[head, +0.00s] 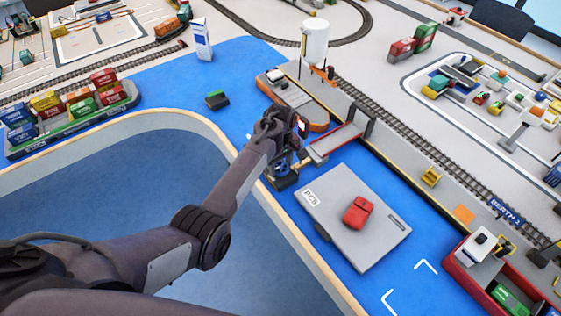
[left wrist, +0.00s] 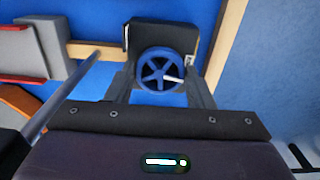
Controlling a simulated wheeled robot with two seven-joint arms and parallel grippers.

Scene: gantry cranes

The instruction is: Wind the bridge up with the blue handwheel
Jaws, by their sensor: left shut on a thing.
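The blue handwheel (head: 283,166) sits on a dark block beside the grey plate; in the left wrist view it shows as a spoked wheel (left wrist: 161,68) with a pale handle. My left gripper (head: 278,150) is at the wheel, and its fingers (left wrist: 162,88) stand on either side of it, shut on it. The gripper partly hides the wheel in the head view. The bridge (head: 336,142), a grey span with red edges, lies just right of the wheel near a dark frame; I cannot tell its exact tilt. My right gripper is not in view.
An orange-edged boat (head: 295,100) and a white tank (head: 314,45) stand behind. A container barge (head: 75,115) is at the left. A wood-edged blue table rim runs below my arm.

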